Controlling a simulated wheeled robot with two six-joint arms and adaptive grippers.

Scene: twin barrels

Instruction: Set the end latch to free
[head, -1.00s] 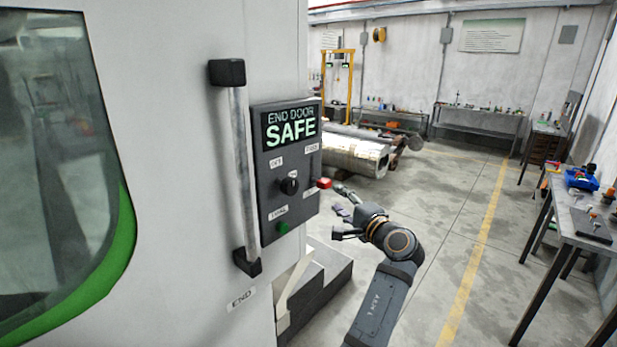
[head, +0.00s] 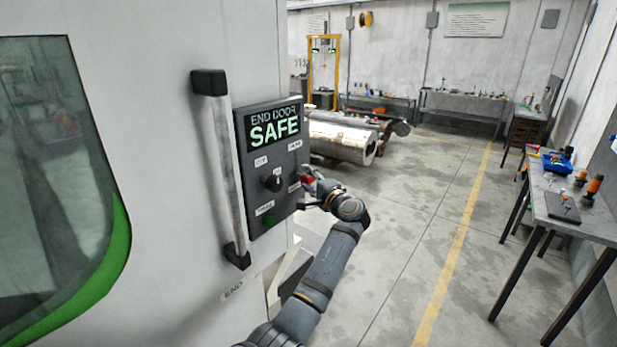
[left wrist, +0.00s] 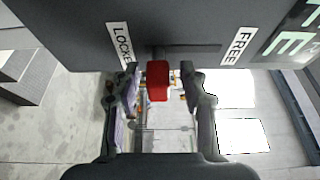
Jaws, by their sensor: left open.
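The end latch is a red handle (left wrist: 158,82) on a slot in the dark panel (head: 241,190). In the left wrist view it sits at the slot's LOCKED (left wrist: 121,45) end, away from the FREE label (left wrist: 238,45). In the head view the red handle (head: 308,179) is mostly covered by my left gripper (head: 312,190). The left gripper is open, with one finger on each side of the handle; gaps show on both sides in the left wrist view (left wrist: 162,90). My right gripper is in neither view.
The panel's screen (head: 273,128) reads END DOOR SAFE. A black knob (head: 272,183) and a green button (head: 269,220) are left of my gripper. A vertical door handle (head: 220,170) stands further left. Open floor (head: 410,220) lies right, before a workbench (head: 585,222).

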